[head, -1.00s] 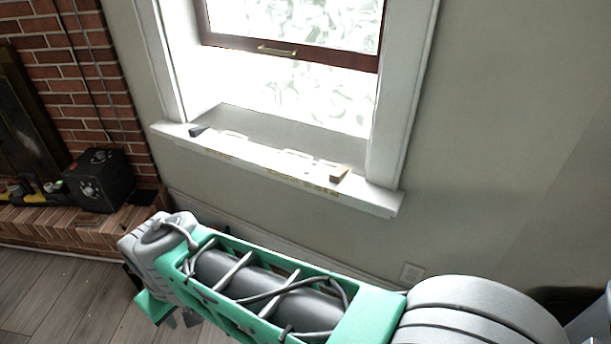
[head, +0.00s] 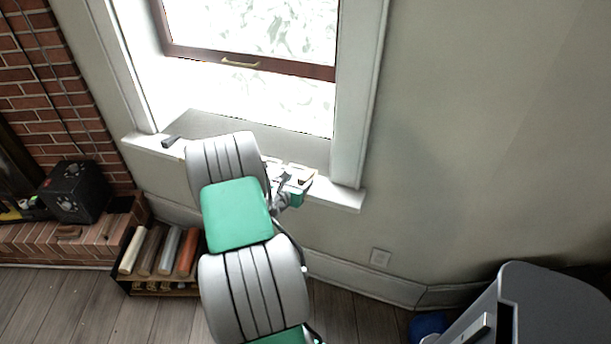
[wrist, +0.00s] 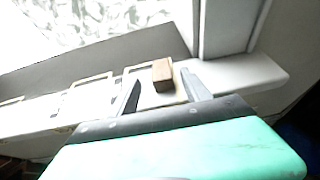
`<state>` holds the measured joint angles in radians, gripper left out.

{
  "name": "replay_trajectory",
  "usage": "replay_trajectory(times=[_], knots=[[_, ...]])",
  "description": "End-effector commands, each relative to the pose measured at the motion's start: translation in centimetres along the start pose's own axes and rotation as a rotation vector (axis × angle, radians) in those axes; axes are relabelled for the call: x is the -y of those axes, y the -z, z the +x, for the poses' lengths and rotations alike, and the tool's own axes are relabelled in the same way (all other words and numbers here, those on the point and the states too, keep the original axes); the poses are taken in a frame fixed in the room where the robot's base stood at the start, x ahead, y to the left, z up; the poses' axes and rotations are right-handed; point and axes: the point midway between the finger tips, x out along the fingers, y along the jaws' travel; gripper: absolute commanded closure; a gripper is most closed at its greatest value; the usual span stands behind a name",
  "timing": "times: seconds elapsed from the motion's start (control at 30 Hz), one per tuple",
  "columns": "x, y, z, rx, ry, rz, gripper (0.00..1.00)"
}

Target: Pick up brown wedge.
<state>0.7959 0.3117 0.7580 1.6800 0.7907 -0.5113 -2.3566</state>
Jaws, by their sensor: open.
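The brown wedge (wrist: 162,73) is a small wooden block on the white window sill, at the sill's right part. In the wrist view it lies between and just beyond the tips of my gripper (wrist: 162,90), whose two grey fingers are apart and empty. In the head view my gripper (head: 291,184) is at the right part of the sill, small and partly behind my arm. The wedge is hard to make out there, at the gripper's far side.
The white sill (head: 344,197) also holds a dark object (head: 169,141) at its left end. Pale rectangular frames (wrist: 92,93) lie on it near the wedge. The window frame (head: 362,90) rises at the right. A rack of colored rolls (head: 165,250) stands below; a black box (head: 75,191) is left.

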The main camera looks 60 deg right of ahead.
Motion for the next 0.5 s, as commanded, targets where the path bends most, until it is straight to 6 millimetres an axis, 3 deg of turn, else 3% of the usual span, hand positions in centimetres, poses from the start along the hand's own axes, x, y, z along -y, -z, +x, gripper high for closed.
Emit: replay_trajectory(times=[0.3,0.5], knots=[[0.4,0.0,5.0,-0.002,0.001,0.004,0.44],[0.3,0.0,5.3,-0.003,-0.001,0.004,0.44]])
